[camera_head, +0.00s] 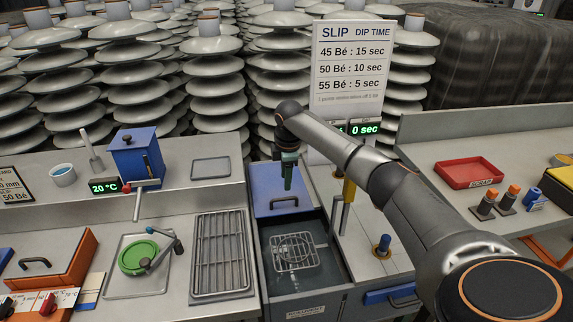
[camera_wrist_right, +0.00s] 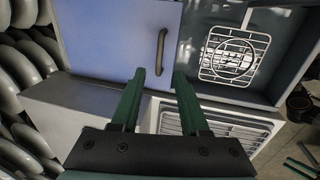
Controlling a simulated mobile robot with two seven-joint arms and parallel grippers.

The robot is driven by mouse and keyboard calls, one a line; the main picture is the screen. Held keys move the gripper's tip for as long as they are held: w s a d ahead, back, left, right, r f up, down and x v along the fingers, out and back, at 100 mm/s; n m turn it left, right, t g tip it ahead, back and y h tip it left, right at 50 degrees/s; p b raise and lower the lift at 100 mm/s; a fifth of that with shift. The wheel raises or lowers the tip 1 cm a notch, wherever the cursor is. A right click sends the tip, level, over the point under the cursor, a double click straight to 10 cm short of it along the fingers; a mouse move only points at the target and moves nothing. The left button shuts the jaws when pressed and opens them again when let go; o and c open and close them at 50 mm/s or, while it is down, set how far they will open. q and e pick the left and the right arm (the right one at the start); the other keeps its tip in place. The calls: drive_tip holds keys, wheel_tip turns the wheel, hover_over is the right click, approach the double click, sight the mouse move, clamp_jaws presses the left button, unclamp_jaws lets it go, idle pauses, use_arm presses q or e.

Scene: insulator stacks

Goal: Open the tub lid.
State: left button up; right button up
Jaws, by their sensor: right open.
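The tub lid is a flat blue panel (camera_head: 268,188) with a dark bar handle (camera_head: 284,202) near its front edge. It lies over the back part of the grey tub (camera_head: 322,235), and the front part is uncovered. My right gripper (camera_head: 288,183) hangs above the lid, close behind the handle in the head view. In the right wrist view, the green fingers (camera_wrist_right: 160,76) are apart and empty. The handle (camera_wrist_right: 161,52) shows just beyond the fingertips, and the lid (camera_wrist_right: 110,35) fills the upper left. I cannot tell the exact gap. My left gripper is not in view.
A wire rack (camera_head: 294,251) sits inside the tub's open part. A metal grate (camera_head: 220,254) lies left of the tub. A yellow-topped post (camera_head: 348,191) and a blue knob (camera_head: 382,246) stand to the right. A sign (camera_head: 353,70) and insulator stacks rise behind.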

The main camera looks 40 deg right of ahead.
drive_tip(key=shift+s+a+r, duration=0.15)
drive_tip(key=shift+s+r, duration=0.05)
drive_tip(key=shift+r, duration=1)
drive_tip(key=shift+s+a+r, duration=0.1)
drive_tip(key=shift+s+r, duration=0.05)
drive_tip(key=shift+r, duration=1)
